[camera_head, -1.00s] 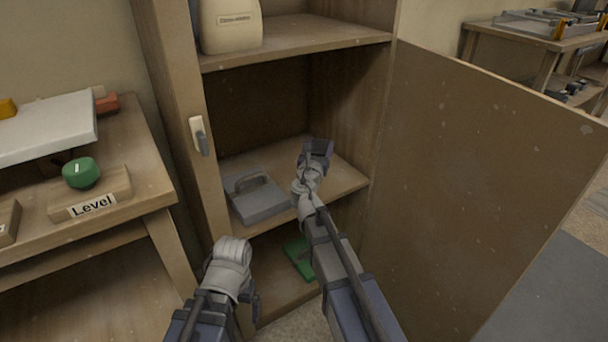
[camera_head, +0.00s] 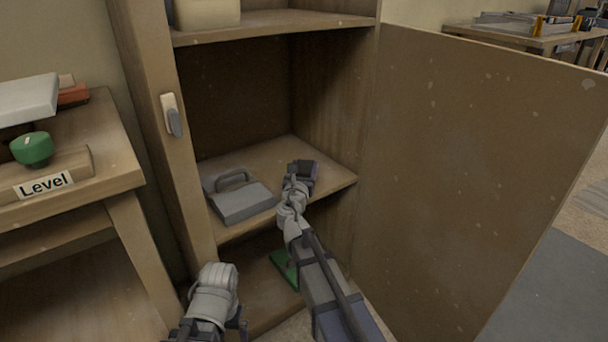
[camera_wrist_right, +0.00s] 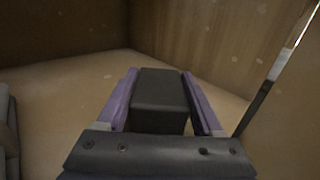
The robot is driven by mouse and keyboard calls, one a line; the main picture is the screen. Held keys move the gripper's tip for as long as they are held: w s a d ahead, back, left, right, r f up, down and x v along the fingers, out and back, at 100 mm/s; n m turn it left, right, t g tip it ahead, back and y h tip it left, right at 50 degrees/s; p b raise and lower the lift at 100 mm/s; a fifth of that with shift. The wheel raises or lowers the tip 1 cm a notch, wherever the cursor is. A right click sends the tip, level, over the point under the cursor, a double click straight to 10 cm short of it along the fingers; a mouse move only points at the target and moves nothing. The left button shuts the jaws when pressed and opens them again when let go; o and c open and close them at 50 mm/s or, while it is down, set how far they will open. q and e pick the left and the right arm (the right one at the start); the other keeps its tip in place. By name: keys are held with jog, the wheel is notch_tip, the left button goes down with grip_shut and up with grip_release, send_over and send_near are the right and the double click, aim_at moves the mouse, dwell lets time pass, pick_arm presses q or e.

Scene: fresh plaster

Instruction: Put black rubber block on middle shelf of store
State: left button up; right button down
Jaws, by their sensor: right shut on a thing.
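The black rubber block (camera_wrist_right: 160,98) is between the purple fingers of my right gripper (camera_wrist_right: 160,88) in the right wrist view. In the head view the right gripper (camera_head: 302,172) is shut on it over the right part of the store's middle shelf (camera_head: 268,158). The block shows there only as a small dark shape. I cannot tell whether it touches the shelf. My left arm ends at the bottom of the head view, with the left gripper (camera_head: 243,326) partly visible low in front of the store; its fingertips are not clear.
A grey handled tool (camera_head: 240,200) lies on the middle shelf, left of the right gripper. A green item (camera_head: 284,268) is on the shelf below. The store's open door (camera_head: 470,170) stands to the right. A bench with a "Level" block (camera_head: 50,180) is at the left.

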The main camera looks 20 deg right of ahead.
jog(key=shift+r, duration=0.1)
jog(key=shift+f, duration=0.25)
grip_release()
jog(key=shift+r, duration=0.1)
jog(key=shift+r, duration=0.1)
jog(key=v, duration=1.2)
jog(key=shift+r, duration=0.1)
